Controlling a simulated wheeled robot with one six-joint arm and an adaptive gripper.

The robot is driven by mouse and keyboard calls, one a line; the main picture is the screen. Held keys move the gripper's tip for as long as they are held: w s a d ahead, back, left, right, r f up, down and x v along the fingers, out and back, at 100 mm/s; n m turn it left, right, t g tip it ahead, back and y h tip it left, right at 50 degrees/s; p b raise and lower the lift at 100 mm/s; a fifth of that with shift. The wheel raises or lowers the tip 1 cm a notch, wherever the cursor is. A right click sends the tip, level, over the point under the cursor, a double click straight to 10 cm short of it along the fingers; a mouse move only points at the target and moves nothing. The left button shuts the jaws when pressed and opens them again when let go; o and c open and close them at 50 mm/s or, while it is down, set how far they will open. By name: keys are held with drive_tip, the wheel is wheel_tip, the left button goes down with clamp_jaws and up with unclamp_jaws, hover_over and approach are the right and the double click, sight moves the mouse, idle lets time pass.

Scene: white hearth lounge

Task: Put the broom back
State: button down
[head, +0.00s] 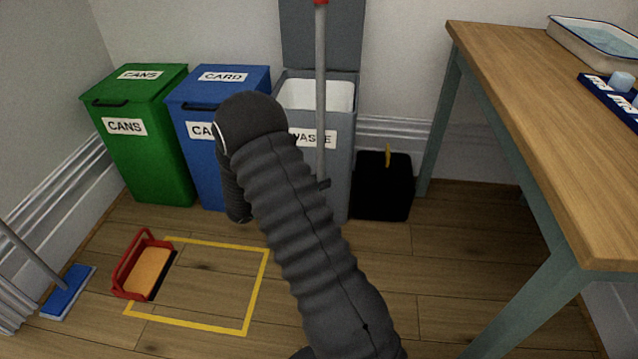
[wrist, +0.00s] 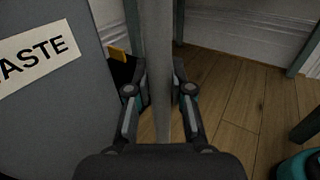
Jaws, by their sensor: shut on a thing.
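The broom shows as an upright grey pole (head: 320,90) with a red top in the head view, in front of the grey waste bin. Its lower end and head are hidden behind my arm. In the wrist view the pole (wrist: 157,40) runs between the two fingers of my gripper (wrist: 159,92), which is shut on it. In the head view my gripper is mostly hidden behind my dark ribbed arm.
Green cans bin (head: 150,160), blue card bin (head: 187,100) and open grey waste bin (head: 342,185) line the wall. Right of them are a black box (head: 380,195) and wooden table (head: 540,110). A red caddy (head: 130,265) overlaps a yellow floor outline (head: 258,285). A blue-headed mop (head: 68,290) stands left.

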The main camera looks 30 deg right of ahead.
drive_tip(key=shift+f, duration=0.1)
drive_tip(key=c, duration=1)
unclamp_jaws()
drive_tip(key=shift+c, duration=0.2)
